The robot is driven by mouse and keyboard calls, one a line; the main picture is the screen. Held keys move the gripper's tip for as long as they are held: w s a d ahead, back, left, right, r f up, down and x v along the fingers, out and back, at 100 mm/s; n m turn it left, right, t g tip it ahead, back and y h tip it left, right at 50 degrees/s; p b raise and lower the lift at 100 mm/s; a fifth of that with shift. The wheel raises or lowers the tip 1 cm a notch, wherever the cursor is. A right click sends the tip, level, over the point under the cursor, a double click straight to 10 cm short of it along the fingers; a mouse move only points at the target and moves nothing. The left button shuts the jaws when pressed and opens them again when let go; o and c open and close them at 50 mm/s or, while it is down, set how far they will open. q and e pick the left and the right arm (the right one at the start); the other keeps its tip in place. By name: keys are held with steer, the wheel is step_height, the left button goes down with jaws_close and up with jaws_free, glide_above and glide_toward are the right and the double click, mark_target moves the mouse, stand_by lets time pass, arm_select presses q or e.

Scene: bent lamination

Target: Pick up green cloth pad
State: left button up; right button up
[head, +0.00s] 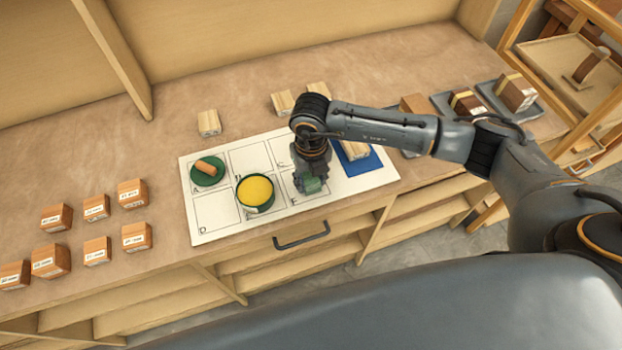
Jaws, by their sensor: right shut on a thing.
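A small green pad (313,186) shows at the fingertips of my right gripper (310,178), over a lower cell of the white gridded sheet (212,229). My right gripper points down and is shut on the green pad. The gripper body hides part of the pad, and I cannot tell whether the pad still touches the sheet. My left gripper is not in view.
A green disc (204,180) with a brown roller (210,167), a yellow-filled round dish (256,190) and a blue mat (372,163) with a wood block (355,149) lie on the sheet. Labelled blocks (96,207) stand left. Grey trays (484,92) stand right.

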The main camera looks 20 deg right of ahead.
steer(key=shift+r, duration=0.1)
steer(key=shift+r+b, duration=0.55)
steer(key=shift+b, duration=0.1)
steer(key=shift+w+r+b, duration=0.1)
steer(key=shift+r+b, duration=0.45)
steer(key=shift+r, duration=0.1)
steer(key=s+a+r+b, duration=0.4)
steer(key=s+a+r, duration=0.4)
steer(key=s+r, duration=0.2)
steer(key=shift+s+a+r, duration=0.25)
steer(key=shift+s+a, duration=0.05)
steer(key=shift+s, duration=0.3)
steer(key=shift+o, duration=1.4)
steer(key=c, duration=0.3)
